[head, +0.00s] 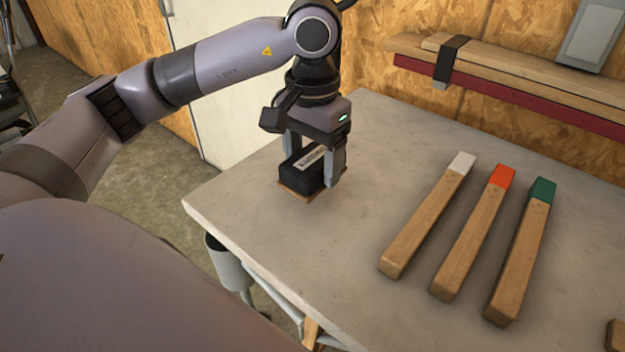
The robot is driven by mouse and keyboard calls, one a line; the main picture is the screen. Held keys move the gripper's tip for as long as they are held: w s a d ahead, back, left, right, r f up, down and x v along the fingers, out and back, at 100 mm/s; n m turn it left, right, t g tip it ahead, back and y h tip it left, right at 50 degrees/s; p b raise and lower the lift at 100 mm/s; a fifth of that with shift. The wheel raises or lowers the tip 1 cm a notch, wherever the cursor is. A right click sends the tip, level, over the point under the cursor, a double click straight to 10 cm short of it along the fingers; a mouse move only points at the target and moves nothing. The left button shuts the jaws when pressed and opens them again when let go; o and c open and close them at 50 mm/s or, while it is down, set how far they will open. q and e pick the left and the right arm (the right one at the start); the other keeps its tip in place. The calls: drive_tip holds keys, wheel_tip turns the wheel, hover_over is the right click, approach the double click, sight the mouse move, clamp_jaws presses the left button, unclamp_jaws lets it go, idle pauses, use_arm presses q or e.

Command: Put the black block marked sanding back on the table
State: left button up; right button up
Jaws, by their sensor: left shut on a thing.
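The black block (298,181) has a pale label with dark lettering on its top, too small to read for sure, and a brown layer along its bottom. My left gripper (314,166) points down and is shut on the block, with one finger on each side. The block is over the left part of the pale grey table (370,145), near its left edge. I cannot tell whether its underside touches the tabletop. My right gripper is not in view.
Three wooden sticks lie side by side to the right, with a white end (461,163), a red end (502,176) and a green end (542,190). Boards (500,85) with a black clamp stand along the back wall. Tabletop between block and sticks is clear.

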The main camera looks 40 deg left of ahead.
sight(313, 157)
use_arm(q)
drive_tip(key=shift+f, duration=2.1)
drive_tip(key=shift+f, duration=0.2)
drive_tip(key=o, duration=1)
wheel_tip(313, 157, up, 12)
drive_tip(key=shift+r+p, duration=0.2)
drive_tip(key=shift+p, duration=0.35)
